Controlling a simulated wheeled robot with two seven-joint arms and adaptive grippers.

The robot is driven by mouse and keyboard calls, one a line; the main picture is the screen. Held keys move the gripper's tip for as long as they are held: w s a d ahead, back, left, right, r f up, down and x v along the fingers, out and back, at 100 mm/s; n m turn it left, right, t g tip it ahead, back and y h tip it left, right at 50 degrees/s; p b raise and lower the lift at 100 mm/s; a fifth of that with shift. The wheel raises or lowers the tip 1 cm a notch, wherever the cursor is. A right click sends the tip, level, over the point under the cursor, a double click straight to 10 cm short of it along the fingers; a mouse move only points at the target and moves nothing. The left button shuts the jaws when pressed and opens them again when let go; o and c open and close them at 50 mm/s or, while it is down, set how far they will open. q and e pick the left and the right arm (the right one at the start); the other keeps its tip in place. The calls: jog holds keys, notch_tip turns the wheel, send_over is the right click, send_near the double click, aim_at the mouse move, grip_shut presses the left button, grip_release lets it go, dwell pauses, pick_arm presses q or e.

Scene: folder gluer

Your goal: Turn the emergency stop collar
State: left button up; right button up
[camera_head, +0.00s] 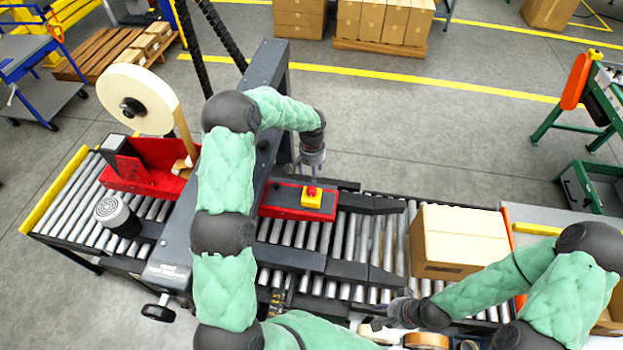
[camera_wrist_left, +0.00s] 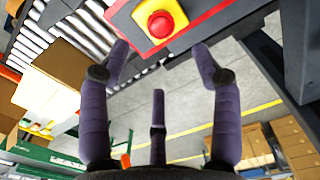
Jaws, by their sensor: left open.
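The emergency stop (camera_head: 318,199) is a yellow box with a red round button, mounted on a red panel on the machine. In the left wrist view the red button (camera_wrist_left: 160,24) sits at the top centre, beyond the fingertips. My left gripper (camera_head: 313,174) hangs just above and behind the button in the head view. Its purple fingers (camera_wrist_left: 160,62) are spread open and empty, with no visible contact with the button. A separate collar cannot be made out. My right gripper (camera_head: 382,323) is low over the front of the conveyor; its finger state is unclear.
A cardboard box (camera_head: 453,240) stands on the roller conveyor (camera_head: 345,238) to the right. The grey machine column (camera_head: 265,90) rises close beside my left arm. A tape reel (camera_head: 138,98) stands at the left. Open floor lies behind the conveyor.

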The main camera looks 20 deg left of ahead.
aim_at(312, 190)
pick_arm(q)
notch_tip(312, 190, down, 11)
jog(key=shift+r+p, duration=0.15)
jog(key=shift+p, duration=0.75)
jog(key=c, duration=1.1)
